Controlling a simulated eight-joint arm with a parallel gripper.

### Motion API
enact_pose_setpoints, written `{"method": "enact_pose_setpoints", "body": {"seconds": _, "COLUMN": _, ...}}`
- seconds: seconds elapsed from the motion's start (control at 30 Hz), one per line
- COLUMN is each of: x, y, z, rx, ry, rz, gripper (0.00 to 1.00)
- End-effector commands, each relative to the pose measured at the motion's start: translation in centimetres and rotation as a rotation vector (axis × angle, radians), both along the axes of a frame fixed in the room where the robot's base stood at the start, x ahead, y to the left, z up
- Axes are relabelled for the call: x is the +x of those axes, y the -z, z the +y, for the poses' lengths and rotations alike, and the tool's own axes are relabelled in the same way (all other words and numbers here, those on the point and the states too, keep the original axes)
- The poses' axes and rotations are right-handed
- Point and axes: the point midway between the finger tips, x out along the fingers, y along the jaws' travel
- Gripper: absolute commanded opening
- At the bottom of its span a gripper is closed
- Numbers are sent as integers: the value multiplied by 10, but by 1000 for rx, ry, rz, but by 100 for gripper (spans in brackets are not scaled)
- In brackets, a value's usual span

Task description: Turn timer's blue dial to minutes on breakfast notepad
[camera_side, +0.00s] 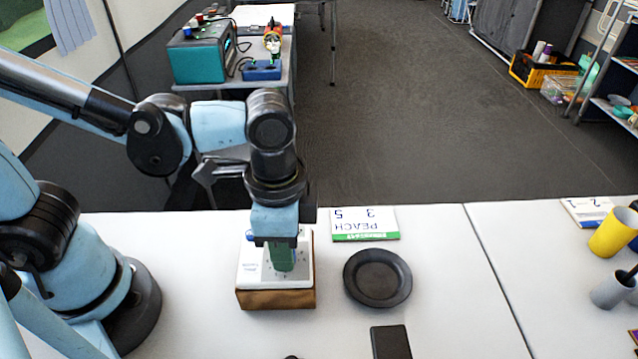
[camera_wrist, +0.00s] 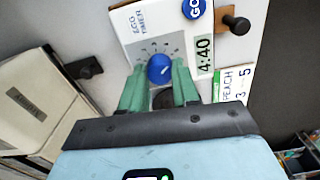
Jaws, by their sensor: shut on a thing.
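The egg timer (camera_side: 247,272) is a white-topped box with a brown wooden body, below my gripper (camera_side: 282,262). In the wrist view, its panel (camera_wrist: 135,28) shows a blue dial (camera_wrist: 159,68) inside a ring of tick marks, a display (camera_wrist: 204,57) reading 4:40 and a blue GO button (camera_wrist: 194,8). My green fingers are shut on the dial from both sides. The dial's pointer is too small to read. A notepad (camera_side: 365,224) with a green band lies behind and right of the timer; it reads PEACH, 3 and 5, and also shows in the wrist view (camera_wrist: 234,84).
A dark round plate (camera_side: 377,278) lies right of the timer, with a black flat object (camera_side: 390,342) in front.

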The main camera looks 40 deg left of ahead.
Motion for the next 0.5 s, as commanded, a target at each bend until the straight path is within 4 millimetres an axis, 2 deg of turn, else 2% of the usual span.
{"method": "enact_pose_setpoints", "body": {"seconds": 0.2, "x": 0, "y": 0, "z": 0, "rx": -1, "ry": 118, "rz": 1, "gripper": 0}}
{"method": "enact_pose_setpoints", "body": {"seconds": 0.5, "x": 0, "y": 0, "z": 0, "rx": 0, "ry": 190, "rz": 0, "gripper": 0}}
